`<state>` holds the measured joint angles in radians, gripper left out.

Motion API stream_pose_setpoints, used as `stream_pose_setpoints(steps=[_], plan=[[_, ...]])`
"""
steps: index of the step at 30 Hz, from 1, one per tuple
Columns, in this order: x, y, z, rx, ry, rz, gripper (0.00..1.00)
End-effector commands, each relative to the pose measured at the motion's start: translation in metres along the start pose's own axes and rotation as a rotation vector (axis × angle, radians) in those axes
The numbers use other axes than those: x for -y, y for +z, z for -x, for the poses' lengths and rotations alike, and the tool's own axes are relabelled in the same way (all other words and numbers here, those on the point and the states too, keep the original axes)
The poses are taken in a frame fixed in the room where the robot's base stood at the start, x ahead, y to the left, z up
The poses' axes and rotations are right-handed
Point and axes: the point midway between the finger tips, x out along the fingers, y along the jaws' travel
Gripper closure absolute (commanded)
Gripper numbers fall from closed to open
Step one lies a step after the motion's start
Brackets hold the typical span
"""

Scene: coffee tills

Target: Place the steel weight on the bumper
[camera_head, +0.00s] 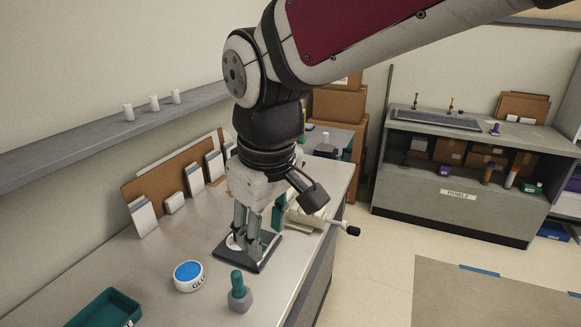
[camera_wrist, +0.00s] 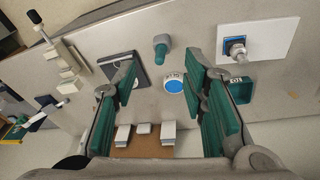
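A grey faceted block with an upright teal handle (camera_head: 238,296) stands on the counter, possibly the steel weight; it also shows in the wrist view (camera_wrist: 161,50). A shiny metal piece (camera_wrist: 237,48) sits on a blue square on a white board (camera_wrist: 272,40) at the wrist view's upper right. I cannot tell for certain which piece is the weight or which is the bumper. My gripper (camera_head: 248,238) points down over a dark square plate (camera_head: 262,258). In the wrist view its teal-padded fingers (camera_wrist: 162,70) are wide apart, with nothing held between them.
A round white pot with a blue top (camera_head: 188,275) stands near the handled block. A teal tray (camera_head: 105,310) is at the counter's near end. White blocks (camera_head: 194,179) and a brown board line the wall. A device with a black-knobbed lever (camera_head: 335,226) is at the counter's right edge.

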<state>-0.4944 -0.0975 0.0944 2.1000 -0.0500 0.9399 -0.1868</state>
Motion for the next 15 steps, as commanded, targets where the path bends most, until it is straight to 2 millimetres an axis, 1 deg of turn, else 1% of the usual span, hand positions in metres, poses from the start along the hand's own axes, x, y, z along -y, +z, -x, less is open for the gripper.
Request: stream_pose_setpoints(steps=[1, 2, 3, 5, 6, 9, 12, 15], plan=[[-0.019, 0.022, 0.013, -0.025, 0.021, -0.085, 0.61], [-0.028, 0.035, 0.019, -0.037, 0.032, -0.131, 0.61], [-0.038, 0.052, 0.026, -0.052, 0.046, -0.194, 0.61], [-0.051, 0.077, 0.035, -0.077, 0.067, -0.285, 0.61], [-0.057, 0.095, 0.04, -0.093, 0.08, -0.345, 0.61], [-0.068, 0.136, 0.05, -0.135, 0.112, -0.492, 0.61], [-0.072, 0.17, 0.054, -0.173, 0.14, -0.615, 0.61], [-0.072, 0.194, 0.055, -0.202, 0.16, -0.705, 0.61]])
